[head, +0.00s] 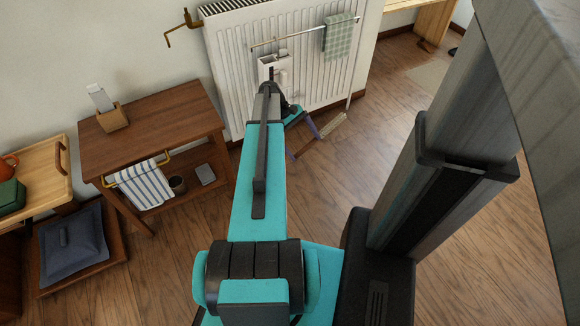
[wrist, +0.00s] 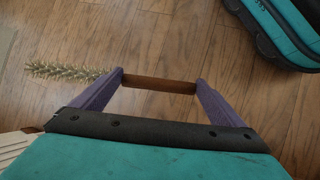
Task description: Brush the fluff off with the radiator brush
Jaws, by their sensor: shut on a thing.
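My gripper (head: 304,146) is low over the floor, in front of the radiator's lower part. In the wrist view, its two purple fingers (wrist: 160,84) are shut on the radiator brush (wrist: 66,71). The brown handle spans between the fingertips, and the pale bristly head sticks out to the left. The brush head also shows in the head view (head: 334,124), to the right of the fingers. The white ribbed radiator (head: 228,70) stands against the wall, partly hidden by my arm. I cannot make out any fluff in either view.
A rail on the radiator carries a green checked towel (head: 339,36), and a white box (head: 286,64) hangs beside it. A brown side table (head: 160,120) with a striped towel (head: 146,184) stands left. The wooden floor (head: 365,160) right of my gripper is clear.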

